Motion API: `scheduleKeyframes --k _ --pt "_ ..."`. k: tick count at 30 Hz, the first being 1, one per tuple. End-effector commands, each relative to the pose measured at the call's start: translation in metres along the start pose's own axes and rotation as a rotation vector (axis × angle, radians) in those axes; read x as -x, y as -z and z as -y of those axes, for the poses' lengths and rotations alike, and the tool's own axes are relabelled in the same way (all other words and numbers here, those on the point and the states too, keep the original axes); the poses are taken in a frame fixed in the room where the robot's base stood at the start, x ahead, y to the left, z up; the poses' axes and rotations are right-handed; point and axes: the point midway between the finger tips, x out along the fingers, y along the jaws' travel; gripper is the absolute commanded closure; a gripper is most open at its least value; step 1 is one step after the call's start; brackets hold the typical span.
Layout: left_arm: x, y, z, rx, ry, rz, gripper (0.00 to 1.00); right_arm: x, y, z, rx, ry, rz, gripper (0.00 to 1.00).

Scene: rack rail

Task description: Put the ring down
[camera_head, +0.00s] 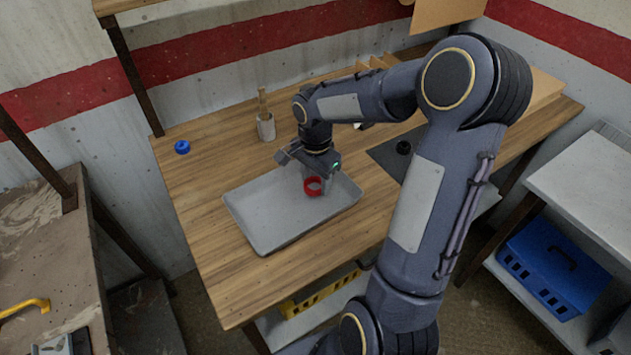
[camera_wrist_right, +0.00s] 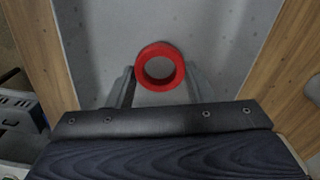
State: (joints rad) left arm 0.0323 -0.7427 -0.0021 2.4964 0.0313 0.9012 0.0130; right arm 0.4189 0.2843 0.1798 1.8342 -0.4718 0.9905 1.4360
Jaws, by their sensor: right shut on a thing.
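A red ring (camera_head: 313,186) is at my right gripper (camera_head: 316,178), over the grey tray (camera_head: 262,235) on the wooden table. In the right wrist view the red ring (camera_wrist_right: 160,52) sits between the two fingers of the right gripper (camera_wrist_right: 160,80), which is shut on it. The grey tray surface (camera_wrist_right: 110,30) lies beneath the ring there. I cannot tell whether the ring touches the tray. My left gripper is not in view.
A blue ring (camera_head: 182,147) lies on the table at the left. A cup with wooden sticks (camera_head: 266,126) stands behind the tray. A dark mat (camera_head: 385,153) with a black round thing (camera_head: 403,147) is to the right. The left part of the tray is empty.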

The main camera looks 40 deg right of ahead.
Motion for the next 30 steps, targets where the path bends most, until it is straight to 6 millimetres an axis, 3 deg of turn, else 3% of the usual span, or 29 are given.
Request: scheduleKeyframes --k 3,14,15,19,30 --pt "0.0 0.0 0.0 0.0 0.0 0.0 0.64 -0.014 -0.001 -0.001 0.0 -0.002 0.002 0.75" --pt "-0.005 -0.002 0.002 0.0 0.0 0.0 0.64 -0.019 -0.001 -0.001 0.0 0.0 0.001 0.75" --pt "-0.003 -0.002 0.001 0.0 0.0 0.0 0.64 -0.017 -0.001 -0.001 0.0 0.0 0.001 0.47" --pt "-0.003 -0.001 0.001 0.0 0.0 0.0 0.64 -0.017 -0.001 -0.001 0.0 0.0 0.001 0.31" --pt "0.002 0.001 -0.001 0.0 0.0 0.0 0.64 -0.01 0.0 -0.001 0.0 0.001 0.001 0.31"
